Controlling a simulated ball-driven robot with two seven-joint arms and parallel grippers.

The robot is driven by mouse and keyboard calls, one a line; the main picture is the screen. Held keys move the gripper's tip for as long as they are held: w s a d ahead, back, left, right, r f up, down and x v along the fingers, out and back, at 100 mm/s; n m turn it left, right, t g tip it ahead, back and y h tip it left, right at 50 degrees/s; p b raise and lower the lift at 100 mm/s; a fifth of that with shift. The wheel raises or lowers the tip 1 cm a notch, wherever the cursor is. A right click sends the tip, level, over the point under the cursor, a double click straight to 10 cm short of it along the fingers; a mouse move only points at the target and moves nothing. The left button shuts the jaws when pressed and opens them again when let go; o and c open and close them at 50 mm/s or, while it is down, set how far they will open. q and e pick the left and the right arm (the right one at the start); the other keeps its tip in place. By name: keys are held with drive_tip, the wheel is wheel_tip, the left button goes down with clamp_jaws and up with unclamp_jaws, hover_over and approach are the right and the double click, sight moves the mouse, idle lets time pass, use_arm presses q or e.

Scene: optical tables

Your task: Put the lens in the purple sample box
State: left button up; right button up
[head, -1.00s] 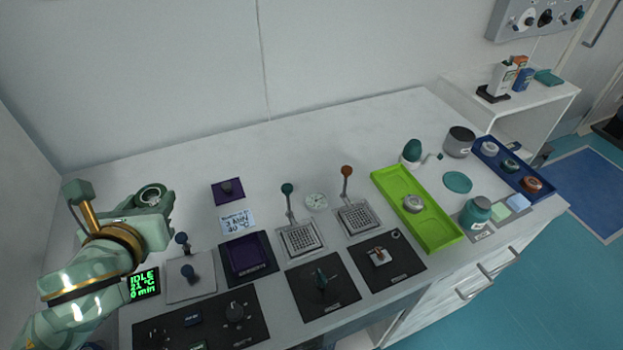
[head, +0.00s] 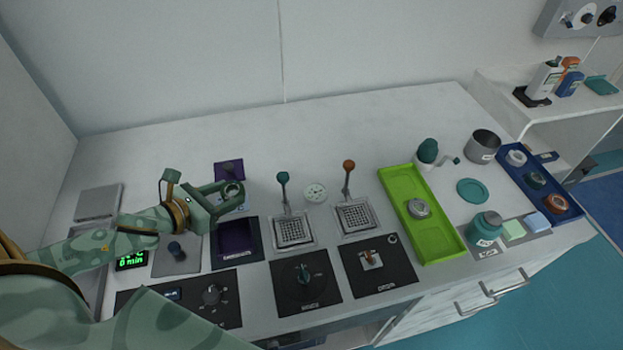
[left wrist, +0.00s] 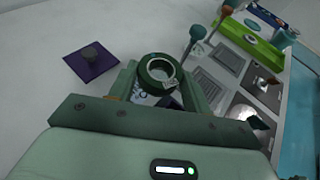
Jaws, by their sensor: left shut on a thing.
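My left gripper (head: 226,192) is shut on the lens (head: 233,189), a small round piece with a dark ring and a pale centre. In the left wrist view the lens (left wrist: 157,72) sits between the fingers. The purple sample box (head: 237,255) is an open, dark purple square box on a black plate. The gripper and lens are above the table, just behind the box in the head view. A purple square lid with a knob (head: 229,170) lies farther back; it also shows in the left wrist view (left wrist: 92,62). My right gripper is not in view.
Two metal grid plates with upright levers (head: 293,229) stand right of the box. A lime tray (head: 437,243) holds a round metal piece. Black control panels (head: 305,282) line the front edge. A blue tray (head: 552,200) is at the far right. The back of the table is clear.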

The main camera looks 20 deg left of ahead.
sight(272, 190)
use_arm(q)
drive_tip(key=shift+a+f, duration=0.2)
drive_tip(key=shift+f, duration=0.25)
drive_tip(key=b+x, duration=0.1)
drive_tip(key=x, duration=0.2)
drive_tip(key=b+x, duration=0.1)
drive_tip(key=x, duration=0.3)
drive_tip(key=f+b+x, duration=0.1)
drive_tip(key=x, duration=0.3)
drive_tip(key=shift+s+d+b, duration=0.1)
drive_tip(key=shift+d+b, duration=0.05)
drive_tip(key=shift+b, duration=0.15)
drive_tip(key=w+f, duration=0.1)
drive_tip(key=w+d+f+b, duration=0.1)
drive_tip(key=shift+w+f, duration=0.15)
drive_tip(key=shift+w, duration=0.25)
drive_tip(key=shift+w+f, duration=0.1)
drive_tip(key=shift+w, duration=0.05)
